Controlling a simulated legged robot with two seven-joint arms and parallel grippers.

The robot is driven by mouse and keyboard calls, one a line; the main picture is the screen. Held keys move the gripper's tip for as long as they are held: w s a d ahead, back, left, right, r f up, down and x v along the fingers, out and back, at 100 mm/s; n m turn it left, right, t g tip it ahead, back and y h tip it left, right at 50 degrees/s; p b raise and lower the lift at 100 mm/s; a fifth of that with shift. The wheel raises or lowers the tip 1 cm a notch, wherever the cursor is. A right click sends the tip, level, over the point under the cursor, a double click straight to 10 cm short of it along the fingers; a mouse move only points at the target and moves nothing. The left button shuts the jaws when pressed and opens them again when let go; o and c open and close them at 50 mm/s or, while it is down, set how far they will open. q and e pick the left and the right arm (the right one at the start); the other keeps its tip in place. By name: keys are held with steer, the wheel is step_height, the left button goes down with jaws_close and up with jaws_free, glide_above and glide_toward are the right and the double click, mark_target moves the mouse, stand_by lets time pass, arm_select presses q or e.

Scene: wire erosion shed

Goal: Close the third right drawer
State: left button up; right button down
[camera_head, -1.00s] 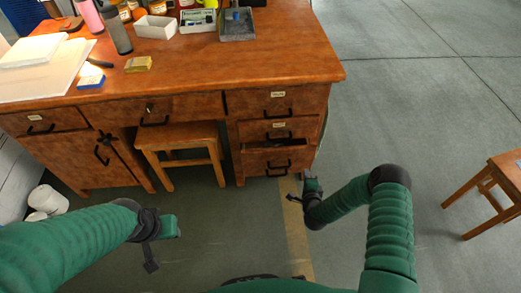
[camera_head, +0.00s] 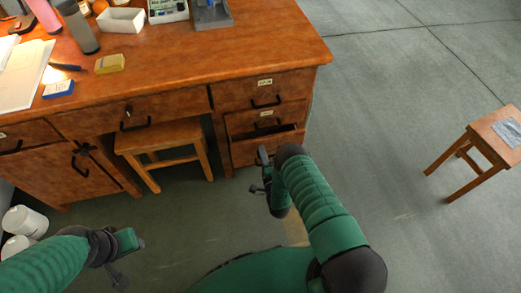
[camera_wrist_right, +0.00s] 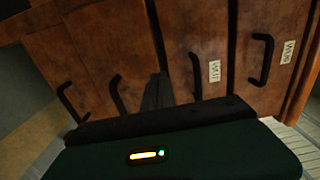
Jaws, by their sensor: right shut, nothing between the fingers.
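The wooden desk's right column holds a stack of drawers. The third right drawer (camera_head: 246,152) stands partly pulled out, with a dark gap above its front. It also shows in the right wrist view (camera_wrist_right: 95,40), where the drawers look turned sideways, with its black handle (camera_wrist_right: 118,95). My right gripper (camera_head: 262,156) is shut and empty, in front of the third drawer's front; I cannot tell whether it touches. It hides that drawer's handle in the head view. My left gripper (camera_head: 132,243) is low at the left, away from the desk; its fingers are unclear.
The top drawer (camera_head: 240,92) and second drawer (camera_head: 242,123) look shut. A wooden stool (camera_head: 160,138) stands under the desk, left of the drawers. Another stool (camera_head: 493,133) stands at the right. White containers (camera_head: 24,222) are at the left.

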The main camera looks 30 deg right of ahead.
mark_target(261, 141)
steer(key=shift+w+d+f+b, duration=0.15)
steer(key=shift+w+d, duration=0.1)
steer(key=shift+w, duration=0.3)
steer(key=shift+w+d+f+b, duration=0.15)
steer(key=shift+w+d, duration=0.1)
steer(key=shift+w, duration=0.3)
steer(key=shift+w+d+r, duration=0.1)
steer(key=shift+w+d, duration=0.1)
steer(key=shift+w, duration=0.05)
arm_select(q)
steer(key=shift+d+f, duration=0.4)
steer(key=shift+f, duration=0.1)
arm_select(e)
steer(key=shift+a, duration=0.1)
arm_select(q)
steer(key=shift+a+f, duration=0.1)
steer(key=shift+a, duration=0.05)
arm_select(e)
steer(key=shift+a, duration=0.1)
